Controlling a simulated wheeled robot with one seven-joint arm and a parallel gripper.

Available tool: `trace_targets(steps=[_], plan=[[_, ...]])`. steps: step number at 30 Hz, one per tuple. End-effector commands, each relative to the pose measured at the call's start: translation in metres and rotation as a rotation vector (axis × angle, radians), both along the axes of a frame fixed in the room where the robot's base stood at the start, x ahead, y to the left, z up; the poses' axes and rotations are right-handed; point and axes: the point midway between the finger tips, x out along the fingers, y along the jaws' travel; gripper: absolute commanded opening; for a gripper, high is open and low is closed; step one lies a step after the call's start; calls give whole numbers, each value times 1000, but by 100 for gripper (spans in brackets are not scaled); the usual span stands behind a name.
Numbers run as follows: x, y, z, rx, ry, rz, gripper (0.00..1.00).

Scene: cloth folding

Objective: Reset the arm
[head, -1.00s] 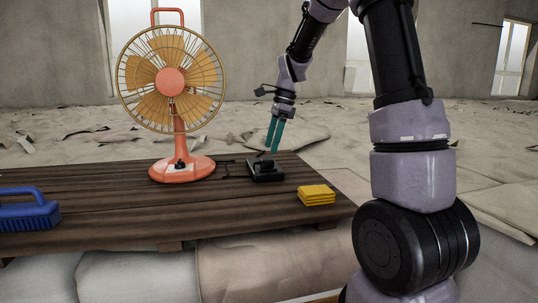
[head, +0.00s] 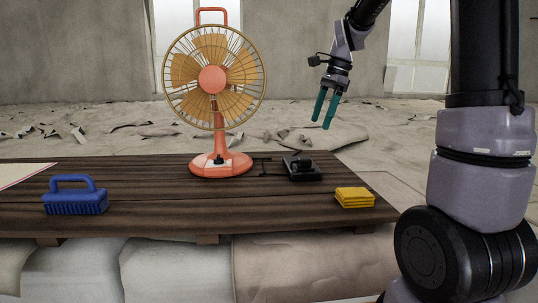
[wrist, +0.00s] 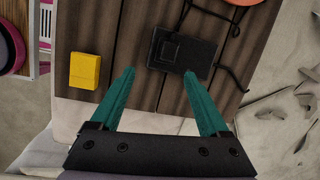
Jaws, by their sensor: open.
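My gripper (head: 326,109) has teal fingers and hangs in the air above the back right part of the wooden table (head: 130,220). It is open and empty, with a clear gap between the fingers. In the wrist view the gripper (wrist: 157,85) points down at the table. Beneath and beyond it there is a black device (wrist: 183,49) with a cable; it also shows on the table in the head view (head: 302,169). The gripper does not touch it. A folded yellow cloth (head: 355,197) lies at the table's right end; it shows left of the fingers in the wrist view (wrist: 85,70).
An orange fan (head: 221,160) stands upright at the back of the table. A blue brush (head: 75,201) lies at the front left. A pale sheet (head: 22,173) lies at the far left edge. The front middle of the table is clear.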

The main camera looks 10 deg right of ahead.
Motion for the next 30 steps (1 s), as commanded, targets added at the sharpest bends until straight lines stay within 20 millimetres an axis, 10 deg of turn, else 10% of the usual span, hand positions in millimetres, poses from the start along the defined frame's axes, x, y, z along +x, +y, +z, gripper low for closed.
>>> trace_targets(steps=[6, 15, 30], plan=[[-79, -9, 36, -79, -273, 315, 79], [-174, -16, 40, -295, -589, 723, 79], [-208, -20, 29, -429, -703, 902, 79]])
